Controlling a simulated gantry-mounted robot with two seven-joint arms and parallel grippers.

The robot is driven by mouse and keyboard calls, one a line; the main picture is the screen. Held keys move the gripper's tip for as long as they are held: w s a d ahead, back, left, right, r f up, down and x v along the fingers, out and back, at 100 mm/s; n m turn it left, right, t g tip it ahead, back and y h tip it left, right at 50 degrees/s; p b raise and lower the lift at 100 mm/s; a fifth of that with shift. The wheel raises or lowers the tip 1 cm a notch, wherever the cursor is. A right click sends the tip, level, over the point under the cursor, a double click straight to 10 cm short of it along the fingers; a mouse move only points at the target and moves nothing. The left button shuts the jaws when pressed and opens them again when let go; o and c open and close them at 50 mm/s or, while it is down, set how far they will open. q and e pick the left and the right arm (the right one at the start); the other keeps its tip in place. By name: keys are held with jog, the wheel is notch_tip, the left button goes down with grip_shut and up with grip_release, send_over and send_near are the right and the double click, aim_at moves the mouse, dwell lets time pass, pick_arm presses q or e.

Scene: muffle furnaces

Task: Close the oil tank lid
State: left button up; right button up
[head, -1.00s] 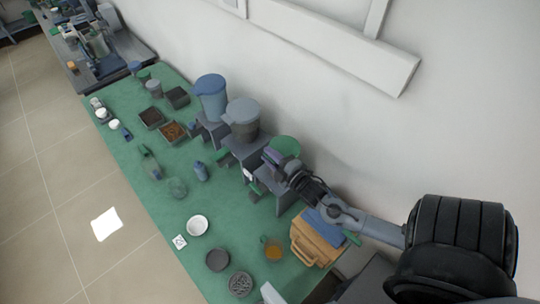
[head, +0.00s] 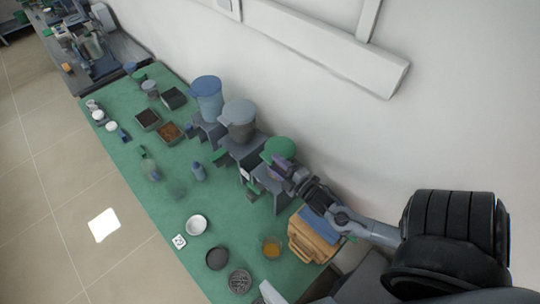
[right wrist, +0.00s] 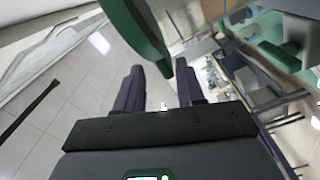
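A green round lid (head: 280,147) shows at the right end of a row of tanks on the bench. My right gripper (head: 277,165) is just in front of and below the lid's right side. In the right wrist view the gripper (right wrist: 159,85) has its two fingers apart with nothing between them. The green lid (right wrist: 140,35) shows edge-on just beyond them; contact cannot be told. My left gripper is not in view.
A blue-lidded tank (head: 208,103) and a grey-lidded tank (head: 240,127) stand left of it. A wooden block (head: 313,243) with a blue top, an amber beaker (head: 272,247) and a white bowl (head: 196,225) are nearby on the green mat (head: 150,205). The wall is close behind.

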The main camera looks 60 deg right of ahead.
jog(key=p+v, duration=0.2)
jog(key=v, duration=0.4)
dwell(0.3)
jog(key=w+a+r+m+g+y+p, duration=0.1)
jog(key=w+a+r+m+g+y, duration=0.2)
jog(key=a, duration=0.4)
jog(key=w+a+r+m, duration=0.1)
jog(key=w+a+r, duration=0.35)
jog(key=a, duration=0.25)
jog(key=s+a+f+m+g+y, duration=0.1)
jog(key=s+a+f+m+g, duration=0.1)
jog(key=s+g, duration=0.3)
jog(key=s+a+f+m+g+y, duration=0.1)
jog(key=s+a+f+m+g, duration=0.1)
jog(key=s+a+g, duration=0.2)
jog(key=s+g, duration=0.1)
jog(key=s, duration=0.1)
jog(key=shift+s+a+f+g+p, duration=0.2)
jog(key=shift+s+a+g+p, duration=0.1)
jog(key=shift+s+a+g, duration=0.1)
